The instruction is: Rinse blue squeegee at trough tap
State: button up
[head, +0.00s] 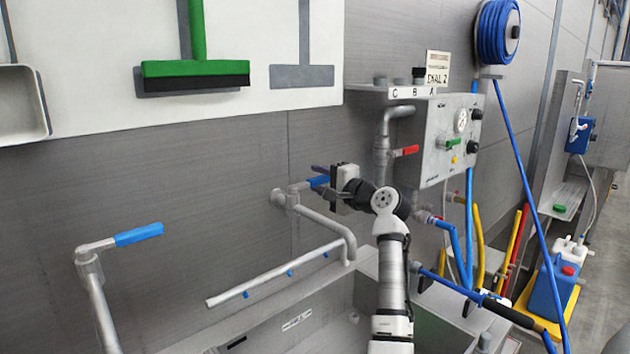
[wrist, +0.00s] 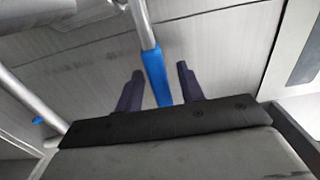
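The trough tap is a grey wall pipe with a curved spout (head: 325,226) and a blue lever handle (head: 318,181). My gripper (head: 322,183) is at this handle. In the wrist view the blue handle (wrist: 155,72) reaches in between the two dark fingers of my gripper (wrist: 160,74). The fingers stand apart, with a gap on each side of the handle, so the gripper looks open. The trough (head: 255,335) lies below the spout. I cannot make out a blue squeegee for certain. No water shows at the spout.
A green squeegee (head: 195,70) hangs on the white board beside an empty grey outline (head: 302,76). A control box (head: 445,140) is to the right. A blue pole or hose with a black grip (head: 508,312) crosses the right side.

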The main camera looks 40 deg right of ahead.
jog(key=shift+c, duration=0.5)
grip_shut()
jog(key=shift+s+m+h, duration=0.6)
jog(key=shift+m+h, duration=0.2)
jog(key=shift+h, duration=0.35)
jog(key=shift+s+m+h, duration=0.55)
jog(key=shift+m+h, duration=0.25)
jog(key=shift+h, duration=0.35)
jog(key=shift+o, duration=0.5)
grip_release()
jog(key=shift+s+p, duration=0.1)
jog(key=shift+p, duration=0.2)
